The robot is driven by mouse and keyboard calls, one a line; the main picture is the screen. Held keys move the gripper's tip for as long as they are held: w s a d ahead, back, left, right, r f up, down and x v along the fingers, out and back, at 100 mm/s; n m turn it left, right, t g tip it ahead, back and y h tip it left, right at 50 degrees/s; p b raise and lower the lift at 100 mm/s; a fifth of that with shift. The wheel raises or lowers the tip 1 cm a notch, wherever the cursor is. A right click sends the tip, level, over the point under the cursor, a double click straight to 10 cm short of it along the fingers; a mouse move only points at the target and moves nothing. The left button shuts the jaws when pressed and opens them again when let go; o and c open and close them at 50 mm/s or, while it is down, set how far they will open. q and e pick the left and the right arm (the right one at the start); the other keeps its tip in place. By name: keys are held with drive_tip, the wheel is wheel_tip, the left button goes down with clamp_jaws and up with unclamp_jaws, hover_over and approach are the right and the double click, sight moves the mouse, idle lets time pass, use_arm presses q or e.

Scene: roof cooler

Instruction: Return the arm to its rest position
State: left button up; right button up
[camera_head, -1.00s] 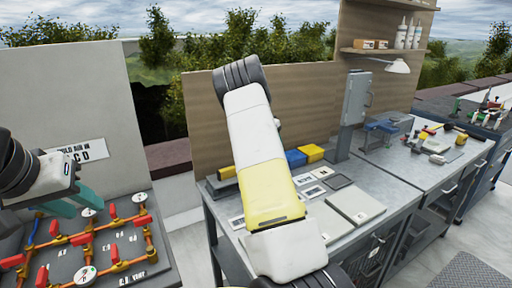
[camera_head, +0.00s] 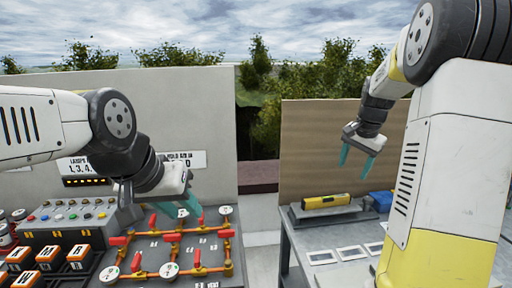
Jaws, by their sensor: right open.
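My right arm comes in from the right, its white and yellow links filling much of that side. My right gripper (camera_head: 356,164) points down with its two teal fingers apart and nothing between them. It hangs in the air in front of the brown panel, above the workbench. My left gripper (camera_head: 192,208) is over the pipe board (camera_head: 205,253) with its teal fingers pointing down. The fingers overlap from this angle, so I cannot tell their gap or whether they touch anything.
The board has orange pipes, red valve handles and white gauges. A control box (camera_head: 75,220) with coloured buttons stands left of it. The workbench (camera_head: 300,236) carries a yellow level (camera_head: 326,201), a blue box (camera_head: 381,201) and pale cards. A gap separates board and bench.

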drive_tip(key=s+a+r+n+t+y, duration=0.1)
drive_tip(key=s+a+n, duration=0.4)
drive_tip(key=s, duration=0.8)
drive_tip(key=s+a+r+n+t+y, duration=0.1)
drive_tip(key=s+a+n, duration=0.4)
drive_tip(key=s+a, duration=0.6)
drive_tip(key=s+r, duration=0.1)
drive_tip(key=s, duration=0.1)
drive_tip(key=shift+s+r+t, duration=0.2)
drive_tip(key=shift+s+t, duration=0.1)
drive_tip(key=shift+s, duration=0.1)
drive_tip(key=o, duration=0.8)
drive_tip(key=shift+w, duration=0.1)
drive_tip(key=shift+o, duration=0.5)
drive_tip(key=w+d+r, duration=0.4)
drive_tip(key=w+r, duration=0.1)
drive_tip(key=w, duration=0.3)
drive_tip(key=shift+w+d+r, duration=0.15)
drive_tip(key=shift+w+r, duration=0.1)
drive_tip(key=shift+r, duration=0.15)
drive_tip(key=w+d+r+n+g+h, duration=0.1)
drive_tip(key=w+d+r+g, duration=0.15)
drive_tip(key=w+d, duration=1.5)
drive_tip(key=w+x, duration=0.1)
drive_tip(key=x, duration=0.8)
drive_tip(key=shift+w+a+t, duration=0.3)
drive_tip(key=shift+t, duration=0.15)
